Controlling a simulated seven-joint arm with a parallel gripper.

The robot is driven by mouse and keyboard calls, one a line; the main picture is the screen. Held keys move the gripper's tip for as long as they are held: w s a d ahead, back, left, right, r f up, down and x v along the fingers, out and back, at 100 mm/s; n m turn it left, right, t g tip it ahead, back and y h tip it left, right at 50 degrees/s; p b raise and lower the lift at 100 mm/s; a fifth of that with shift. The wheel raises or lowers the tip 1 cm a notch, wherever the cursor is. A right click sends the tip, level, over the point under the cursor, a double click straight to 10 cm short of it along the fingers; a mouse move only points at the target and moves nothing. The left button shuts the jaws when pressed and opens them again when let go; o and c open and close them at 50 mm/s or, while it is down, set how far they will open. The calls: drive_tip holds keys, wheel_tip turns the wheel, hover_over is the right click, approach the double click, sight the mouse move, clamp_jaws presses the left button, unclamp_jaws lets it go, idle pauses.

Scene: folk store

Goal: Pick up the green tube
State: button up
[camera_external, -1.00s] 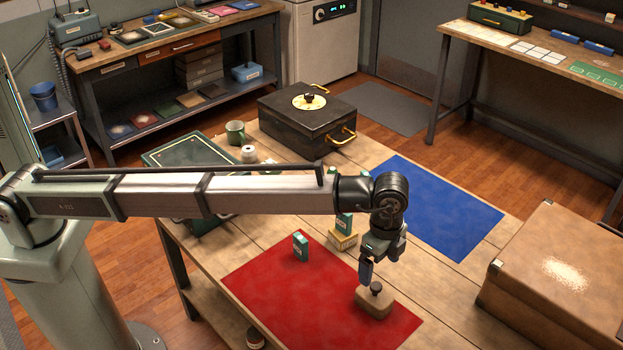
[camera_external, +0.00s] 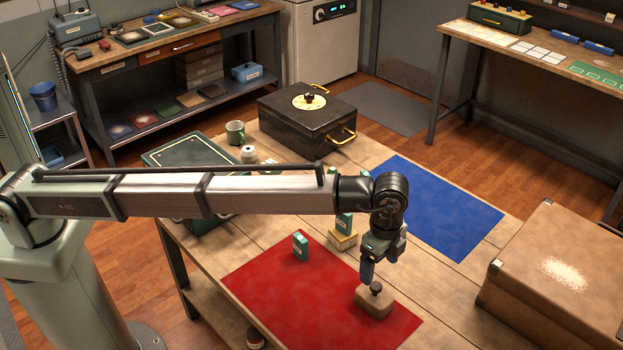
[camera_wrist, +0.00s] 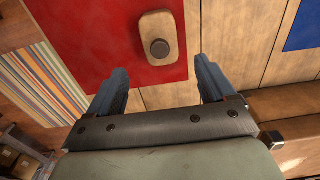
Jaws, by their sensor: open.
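A small green and white upright item (camera_external: 300,246) stands on the far part of the red mat (camera_external: 280,290). Another green and white item (camera_external: 344,222) stands by a small yellowish box (camera_external: 343,239), partly hidden by my arm. I cannot tell which of them is the green tube, and their exact shapes are too small to tell. My gripper (camera_external: 367,271) is above the red mat, right of the first green item, close to a wooden block with a dark knob (camera_external: 374,303). In the wrist view my gripper (camera_wrist: 163,82) is open and empty, and the block (camera_wrist: 157,22) lies ahead of the fingers.
A blue mat (camera_external: 440,205) lies at the right of the table. A black case with gold handles (camera_external: 300,125), a green mug (camera_external: 235,132) and a dark green case (camera_external: 185,155) stand at the back. A large brown case (camera_external: 550,270) is at the right.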

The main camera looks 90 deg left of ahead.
drive_tip(key=c, duration=0.3)
drive_tip(key=shift+a, duration=0.1)
drive_tip(key=s+a+n, duration=0.3)
drive_tip(key=a, duration=2.4)
drive_tip(key=s+a+n+t, duration=0.2)
drive_tip(key=s+a+n, duration=0.2)
drive_tip(key=s+a, duration=1.1)
drive_tip(key=shift+w+a+f+n+t+y, duration=0.15)
drive_tip(key=shift+w+a+f+n+t, duration=0.3)
drive_tip(key=shift+w+f, duration=1.25)
drive_tip(key=shift+w+a+f+n+t+y, duration=0.15)
drive_tip(key=shift+w+f+n+t, duration=0.25)
drive_tip(key=shift+w+f+n, duration=1.2)
drive_tip(key=shift+w+a+f+m+t+y, duration=0.15)
drive_tip(key=shift+w+a+f+t, duration=0.25)
drive_tip(key=shift+w+f, duration=1.4)
